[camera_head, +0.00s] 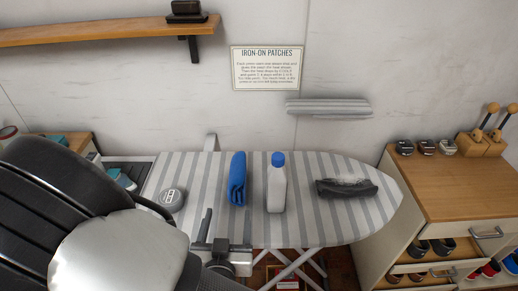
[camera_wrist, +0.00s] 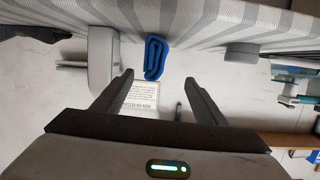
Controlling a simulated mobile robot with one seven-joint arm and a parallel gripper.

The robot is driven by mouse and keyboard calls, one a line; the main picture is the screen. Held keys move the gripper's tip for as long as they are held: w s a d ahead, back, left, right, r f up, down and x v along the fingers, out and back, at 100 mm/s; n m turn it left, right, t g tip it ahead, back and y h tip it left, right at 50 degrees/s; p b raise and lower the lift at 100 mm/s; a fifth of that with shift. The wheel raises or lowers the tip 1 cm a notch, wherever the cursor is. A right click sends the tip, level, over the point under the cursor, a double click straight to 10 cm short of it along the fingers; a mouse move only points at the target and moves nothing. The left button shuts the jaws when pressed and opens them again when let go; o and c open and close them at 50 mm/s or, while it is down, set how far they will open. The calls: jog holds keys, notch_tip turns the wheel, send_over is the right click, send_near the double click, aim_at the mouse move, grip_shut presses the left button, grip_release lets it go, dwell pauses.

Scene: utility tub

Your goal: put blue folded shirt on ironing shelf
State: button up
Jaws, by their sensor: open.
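The blue folded shirt (camera_head: 237,180) stands narrow and upright on the striped ironing board (camera_head: 300,230), left of a white bottle. In the wrist view, which looks upside down, the shirt (camera_wrist: 156,57) appears ahead of and between my fingertips, with the board (camera_wrist: 230,22) along the top. My gripper (camera_head: 213,232) is at the board's front edge, near the shirt but apart from it. In the wrist view my gripper (camera_wrist: 159,80) is open and empty. A small striped shelf (camera_head: 328,108) on the wall, apparently the ironing shelf, looks empty.
The white bottle (camera_head: 276,185) with a blue cap stands close right of the shirt. A wooden wall shelf (camera_head: 100,33) is upper left; a wooden cabinet (camera_head: 450,185) stands right.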

aim_at(234, 191)
jog(key=shift+t, duration=0.6)
jog(key=w+b, duration=0.5)
jog(key=shift+w+d+f+b, duration=0.15)
jog(key=shift+w+f+b, duration=0.15)
jog(key=w+b, duration=0.1)
jog(key=b, duration=0.2)
jog(key=w+b, duration=0.1)
jog(key=b, duration=0.2)
jog(key=shift+d+f, duration=0.1)
jog(key=shift+n, duration=0.3)
jog(key=w+b, duration=0.1)
jog(key=w, duration=0.3)
jog(key=shift+w+f+b, duration=0.15)
jog(key=shift+w+b, duration=0.55)
jog(key=shift+w, duration=2.3)
jog(key=shift+c, duration=0.5)
